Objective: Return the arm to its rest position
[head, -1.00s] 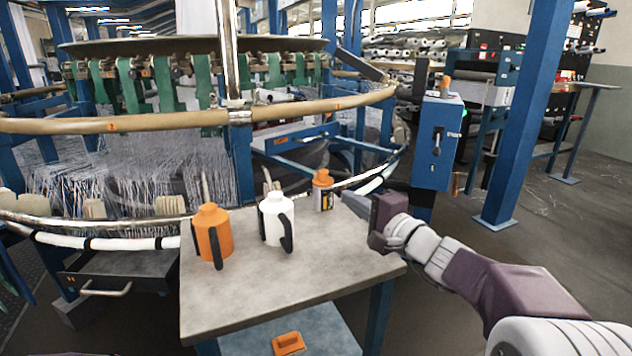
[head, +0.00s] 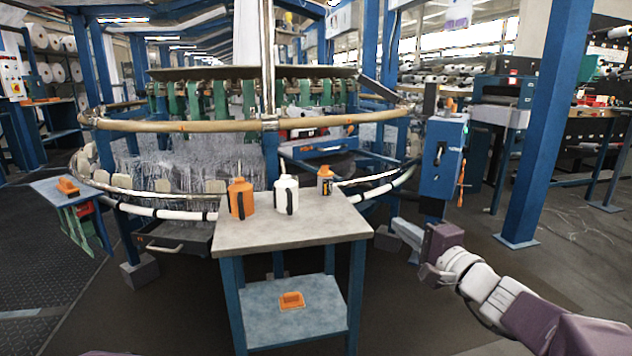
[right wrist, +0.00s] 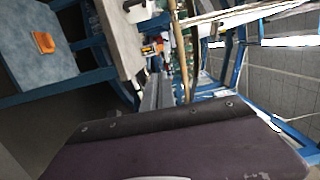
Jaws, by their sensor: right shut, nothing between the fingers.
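My right gripper (head: 408,230) is shut and empty, held over the open floor to the right of the grey-topped table (head: 300,234). It touches nothing in the head view. In the right wrist view its shut fingers (right wrist: 157,95) point toward the loom, with the table edge to their left. My left gripper does not show. An orange bottle (head: 241,199), a white bottle (head: 286,195) and a smaller orange container (head: 326,180) with a dark label stand upright on the tabletop.
The circular loom (head: 200,126) stands behind the table. An orange object (head: 291,301) lies on the table's lower shelf. A blue control box (head: 442,157) and a blue post (head: 535,130) stand at the right. A side table (head: 75,194) is at the left. Floor at the right front is clear.

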